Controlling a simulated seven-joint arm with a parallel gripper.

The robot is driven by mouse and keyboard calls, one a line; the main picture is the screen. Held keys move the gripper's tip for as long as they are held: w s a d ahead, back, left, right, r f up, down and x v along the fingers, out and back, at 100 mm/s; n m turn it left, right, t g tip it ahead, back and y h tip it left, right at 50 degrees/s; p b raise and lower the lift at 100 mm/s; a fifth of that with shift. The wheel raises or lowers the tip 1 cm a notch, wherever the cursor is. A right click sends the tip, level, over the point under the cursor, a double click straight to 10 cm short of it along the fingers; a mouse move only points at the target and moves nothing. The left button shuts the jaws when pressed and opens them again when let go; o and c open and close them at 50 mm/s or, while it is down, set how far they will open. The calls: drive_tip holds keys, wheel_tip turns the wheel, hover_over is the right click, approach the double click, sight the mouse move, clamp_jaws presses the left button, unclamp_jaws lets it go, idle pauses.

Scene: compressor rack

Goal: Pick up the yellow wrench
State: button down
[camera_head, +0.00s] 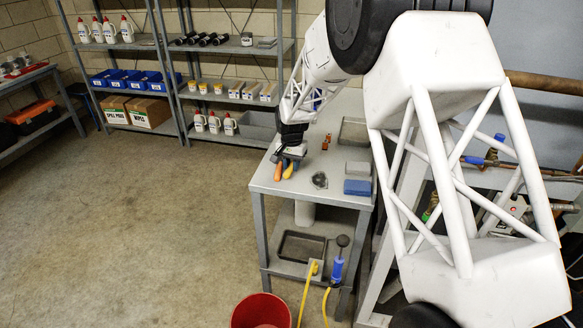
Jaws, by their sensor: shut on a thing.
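My gripper (289,156) is low over the far left part of the grey workbench, seen from behind and small. A yellow-orange tool (289,170), which looks like the yellow wrench, sticks out toward the near side just under it. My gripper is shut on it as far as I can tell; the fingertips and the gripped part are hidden. An orange handle (278,171) lies close beside it on the left. Whether the tool touches the bench or is raised cannot be told.
The workbench (262,184) also holds a blue block (357,187), a dark metal part (320,180), small orange-brown bottles (326,142) and a grey tray (353,131). A red bucket (261,311) stands on the floor in front. Open floor lies left.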

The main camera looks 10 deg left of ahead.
wheel_tip(320, 180, up, 2)
drive_tip(key=shift+r, duration=0.2)
drive_tip(key=s+d, duration=0.3)
drive_tip(key=s, duration=0.4)
drive_tip(key=s+d+r, duration=0.1)
drive_tip(key=s+d, duration=0.3)
drive_tip(key=s, duration=0.3)
drive_tip(key=shift+s+r, duration=0.15)
drive_tip(key=c, duration=1.6)
unclamp_jaws()
clamp_jaws()
